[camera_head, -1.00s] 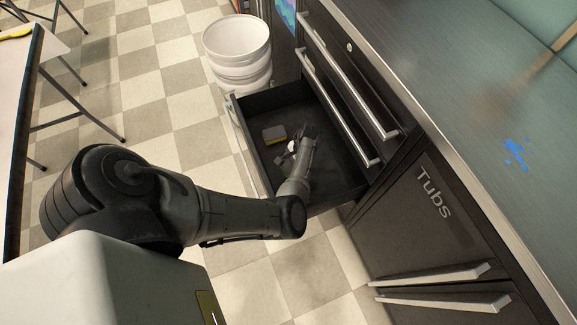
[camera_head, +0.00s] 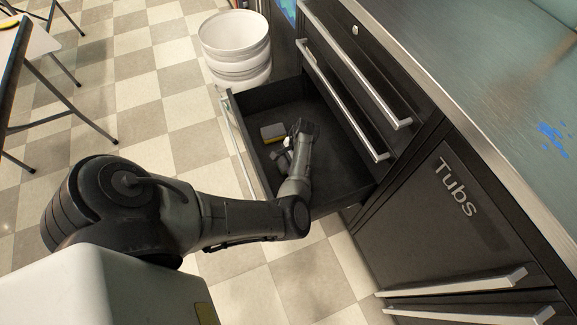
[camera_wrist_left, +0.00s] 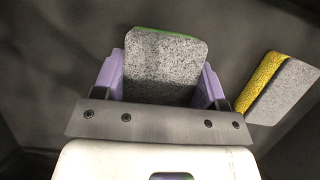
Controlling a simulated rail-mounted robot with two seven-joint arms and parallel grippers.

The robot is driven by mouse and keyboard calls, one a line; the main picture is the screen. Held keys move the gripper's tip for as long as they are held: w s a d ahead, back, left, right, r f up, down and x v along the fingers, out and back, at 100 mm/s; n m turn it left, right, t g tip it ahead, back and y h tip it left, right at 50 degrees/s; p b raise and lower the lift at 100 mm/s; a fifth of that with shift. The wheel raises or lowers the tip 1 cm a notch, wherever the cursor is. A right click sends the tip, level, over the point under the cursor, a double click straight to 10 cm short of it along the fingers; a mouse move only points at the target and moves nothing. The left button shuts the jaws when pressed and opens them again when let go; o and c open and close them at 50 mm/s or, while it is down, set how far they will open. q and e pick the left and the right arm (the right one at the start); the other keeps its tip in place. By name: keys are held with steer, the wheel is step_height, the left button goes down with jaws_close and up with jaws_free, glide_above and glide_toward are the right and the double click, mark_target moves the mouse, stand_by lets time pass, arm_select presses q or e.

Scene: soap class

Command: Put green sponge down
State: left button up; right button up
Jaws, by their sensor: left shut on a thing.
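The green sponge (camera_wrist_left: 165,66) shows in the left wrist view as a grey, speckled face with a green edge along its far end. My left gripper (camera_wrist_left: 162,85) is shut on it, with a purple finger on each side. In the head view my left gripper (camera_head: 284,158) reaches down inside the open drawer (camera_head: 340,183), and the held sponge is hard to make out there. I cannot tell whether the sponge touches the drawer floor. My right gripper is not in view.
A yellow and grey sponge (camera_head: 272,132) lies in the drawer, right of the held one in the wrist view (camera_wrist_left: 283,88). White stacked buckets (camera_head: 236,48) stand behind the drawer. A cabinet marked Tubs (camera_head: 440,220) is at right.

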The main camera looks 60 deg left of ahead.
arm_select(q)
steer(key=shift+f, duration=0.55)
steer(key=shift+r, duration=0.1)
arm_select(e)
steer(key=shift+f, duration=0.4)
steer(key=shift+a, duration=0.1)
arm_select(q)
steer(key=shift+f, duration=0.25)
